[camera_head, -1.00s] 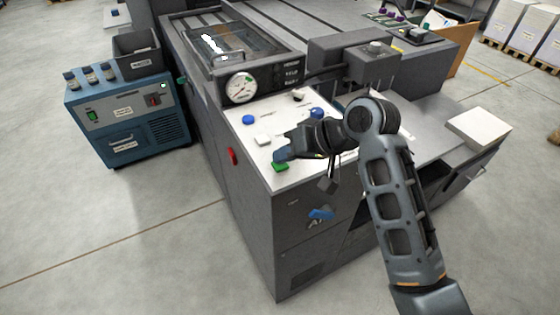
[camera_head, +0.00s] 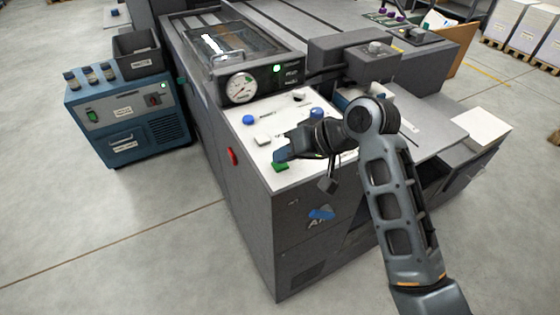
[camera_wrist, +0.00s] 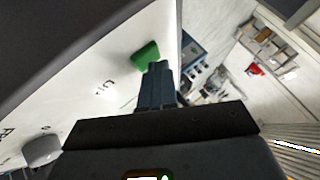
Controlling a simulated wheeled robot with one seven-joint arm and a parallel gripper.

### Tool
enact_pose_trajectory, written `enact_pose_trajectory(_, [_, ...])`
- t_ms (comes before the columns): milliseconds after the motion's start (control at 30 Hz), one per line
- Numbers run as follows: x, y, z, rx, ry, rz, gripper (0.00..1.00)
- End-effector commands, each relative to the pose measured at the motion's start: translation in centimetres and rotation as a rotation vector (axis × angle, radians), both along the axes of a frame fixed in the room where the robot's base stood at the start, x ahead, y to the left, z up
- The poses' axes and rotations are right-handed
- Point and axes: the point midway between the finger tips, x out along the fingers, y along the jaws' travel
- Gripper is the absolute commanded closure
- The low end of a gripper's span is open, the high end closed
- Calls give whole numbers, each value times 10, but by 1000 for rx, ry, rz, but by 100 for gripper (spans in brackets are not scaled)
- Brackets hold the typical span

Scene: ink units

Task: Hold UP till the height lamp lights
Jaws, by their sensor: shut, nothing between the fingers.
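The green button (camera_head: 281,167) sits at the front corner of the white control panel (camera_head: 300,178). It also shows in the wrist view (camera_wrist: 145,55), with what looks like the word "UP" printed beside it. My gripper (camera_head: 280,155) is shut and empty, its fingertips at the green button. In the wrist view the fingertips (camera_wrist: 157,68) overlap the button's near edge; how deep it is pressed I cannot tell. A lamp (camera_head: 277,69) on the dark panel beside the round gauge (camera_head: 240,88) glows green; its label is too small to read.
Blue buttons (camera_head: 249,119) and a white button (camera_head: 263,140) share the panel. A red button (camera_head: 233,156) is on the machine's side. A grey table (camera_head: 440,135) and a white paper stack (camera_head: 484,128) are at right. A blue cabinet (camera_head: 130,125) stands at left; floor in front is clear.

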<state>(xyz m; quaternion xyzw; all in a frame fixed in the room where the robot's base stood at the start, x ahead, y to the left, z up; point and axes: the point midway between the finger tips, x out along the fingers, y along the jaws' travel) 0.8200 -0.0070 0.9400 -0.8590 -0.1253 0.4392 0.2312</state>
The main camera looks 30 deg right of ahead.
Motion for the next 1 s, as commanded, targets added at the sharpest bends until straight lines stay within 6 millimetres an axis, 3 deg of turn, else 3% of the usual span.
enact_pose_trajectory(1000, [0, 0, 17, 0, 1, 1, 100])
